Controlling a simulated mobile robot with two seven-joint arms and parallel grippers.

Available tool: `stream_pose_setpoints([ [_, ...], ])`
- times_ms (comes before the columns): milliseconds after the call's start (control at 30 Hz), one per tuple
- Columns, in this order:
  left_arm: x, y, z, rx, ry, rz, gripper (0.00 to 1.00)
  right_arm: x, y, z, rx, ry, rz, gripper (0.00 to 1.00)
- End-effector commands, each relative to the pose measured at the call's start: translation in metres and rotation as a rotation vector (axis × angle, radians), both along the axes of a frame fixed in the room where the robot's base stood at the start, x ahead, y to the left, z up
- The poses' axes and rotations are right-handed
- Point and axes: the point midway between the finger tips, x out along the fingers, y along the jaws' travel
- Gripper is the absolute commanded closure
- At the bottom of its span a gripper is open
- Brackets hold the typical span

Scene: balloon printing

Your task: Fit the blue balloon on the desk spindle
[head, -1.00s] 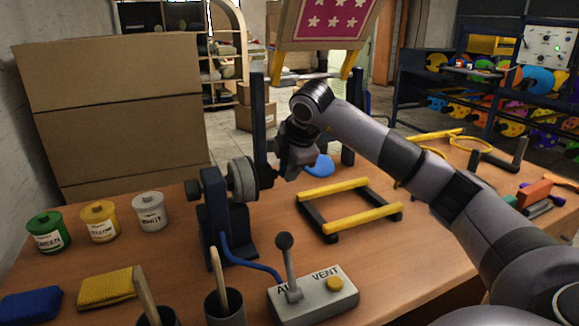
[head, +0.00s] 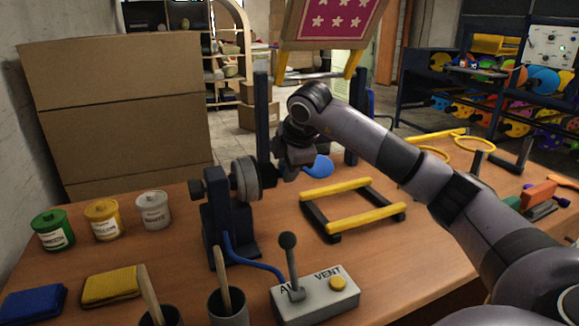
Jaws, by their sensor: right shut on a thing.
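The blue balloon (head: 320,166) shows just right of my right gripper (head: 296,168), flat and uninflated, partly hidden by the gripper. The gripper is shut on it and holds it just right of the desk spindle (head: 246,178), a grey disc with a dark hub on a dark blue stand (head: 230,222). My left gripper is not in view.
A control box (head: 315,295) with a lever and yellow button stands in front of the spindle. A yellow-barred frame (head: 352,206) lies to the right. Paint cans (head: 103,220) stand left, and a cardboard box (head: 118,115) rises behind them. A dark post (head: 263,125) stands behind the spindle.

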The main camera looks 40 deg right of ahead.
Motion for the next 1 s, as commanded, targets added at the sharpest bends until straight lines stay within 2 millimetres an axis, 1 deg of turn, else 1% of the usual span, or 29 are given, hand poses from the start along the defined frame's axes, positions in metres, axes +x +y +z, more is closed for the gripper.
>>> stream_pose_setpoints([
  [300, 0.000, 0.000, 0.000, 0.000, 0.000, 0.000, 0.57, 0.000, 0.001, 0.000, 0.000, 0.000, 0.001, 0.91],
  [333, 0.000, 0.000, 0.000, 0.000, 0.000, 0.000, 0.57, 0.000, 0.001, 0.000, 0.000, 0.000, 0.001, 0.64],
  [400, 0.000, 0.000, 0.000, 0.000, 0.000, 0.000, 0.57, 0.000, 0.001, 0.000, 0.000, 0.000, 0.001, 0.44],
  [700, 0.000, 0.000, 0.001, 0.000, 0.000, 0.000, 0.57, 0.000, 0.001, 0.002, 0.000, 0.000, 0.000, 0.44],
  [1000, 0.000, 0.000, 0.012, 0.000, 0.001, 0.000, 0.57, -0.013, 0.005, 0.027, 0.000, -0.001, 0.000, 0.44],
])
